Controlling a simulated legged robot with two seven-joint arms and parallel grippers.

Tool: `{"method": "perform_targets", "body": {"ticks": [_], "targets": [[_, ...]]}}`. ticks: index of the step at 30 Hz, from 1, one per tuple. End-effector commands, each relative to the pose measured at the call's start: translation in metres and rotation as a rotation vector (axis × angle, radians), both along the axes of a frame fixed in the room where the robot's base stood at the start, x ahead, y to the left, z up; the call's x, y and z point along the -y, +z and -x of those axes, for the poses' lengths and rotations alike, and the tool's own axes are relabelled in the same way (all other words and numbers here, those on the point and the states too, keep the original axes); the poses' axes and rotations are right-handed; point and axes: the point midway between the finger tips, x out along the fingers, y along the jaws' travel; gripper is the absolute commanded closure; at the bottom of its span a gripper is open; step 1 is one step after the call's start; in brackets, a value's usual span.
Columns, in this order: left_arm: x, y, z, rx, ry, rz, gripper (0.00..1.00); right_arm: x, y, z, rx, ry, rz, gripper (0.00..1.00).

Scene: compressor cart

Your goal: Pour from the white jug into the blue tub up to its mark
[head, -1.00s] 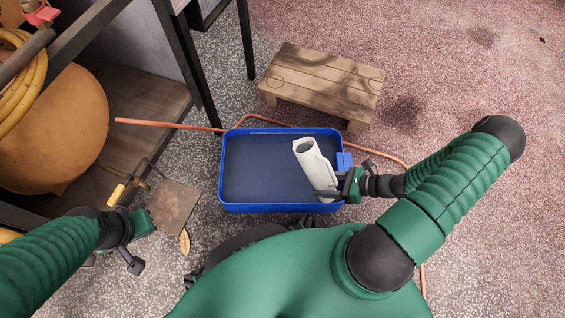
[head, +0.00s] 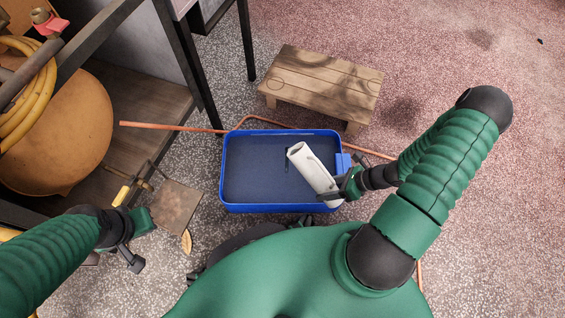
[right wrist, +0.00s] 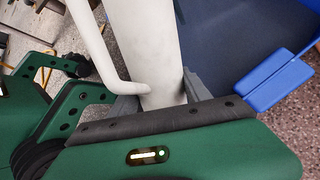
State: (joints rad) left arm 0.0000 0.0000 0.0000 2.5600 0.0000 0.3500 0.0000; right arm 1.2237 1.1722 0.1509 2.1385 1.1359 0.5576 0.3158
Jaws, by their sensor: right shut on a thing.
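The white jug (head: 313,172) is tilted over the right part of the blue tub (head: 230,208), its open mouth toward the upper left. A thin dark streak shows by its mouth; I cannot tell whether it is liquid. My right gripper (head: 332,194) is shut on the jug's lower part. In the right wrist view the jug (right wrist: 145,50) stands between the grey fingers, its handle to the left. The tub's inside looks dark blue; I cannot make out a mark or level. My left gripper (head: 149,219) is beside a brown plate (head: 176,207); its fingers are not clear.
A low wooden stool (head: 325,82) stands behind the tub. An orange hose (head: 170,127) runs behind the tub. A cart with a rusty round tank (head: 60,130) and a yellow hose coil (head: 32,100) is at the left.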

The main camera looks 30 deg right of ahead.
Motion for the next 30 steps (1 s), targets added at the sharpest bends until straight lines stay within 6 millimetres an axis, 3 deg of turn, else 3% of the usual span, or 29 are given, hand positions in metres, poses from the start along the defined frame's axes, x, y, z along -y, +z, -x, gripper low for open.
{"method": "perform_targets", "body": {"ticks": [30], "targets": [[0.0,0.017,0.0,0.0,0.0,0.0,1.0,0.004,-0.005,0.011,-0.213,0.001,0.08,1.0]]}}
